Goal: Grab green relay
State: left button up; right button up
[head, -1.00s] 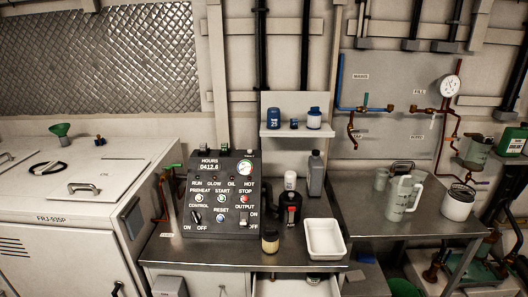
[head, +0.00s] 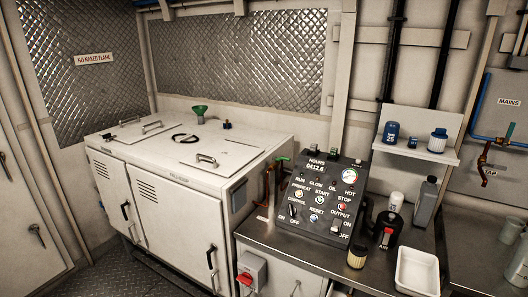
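A small dark item (head: 227,124) sits at the back of the cabinet top, too small to make out. Neither of my grippers is in view.
The white cabinet (head: 160,190) has closed doors and lid handles. The black control panel (head: 318,195) stands on a metal bench beside a jar (head: 358,256), bottles and a white tray (head: 417,270). A wall shelf (head: 442,150) holds blue-and-white containers. A red switch box (head: 246,279) hangs below the bench.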

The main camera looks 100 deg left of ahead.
aim_at(333, 151)
jog(key=u, duration=2.2)
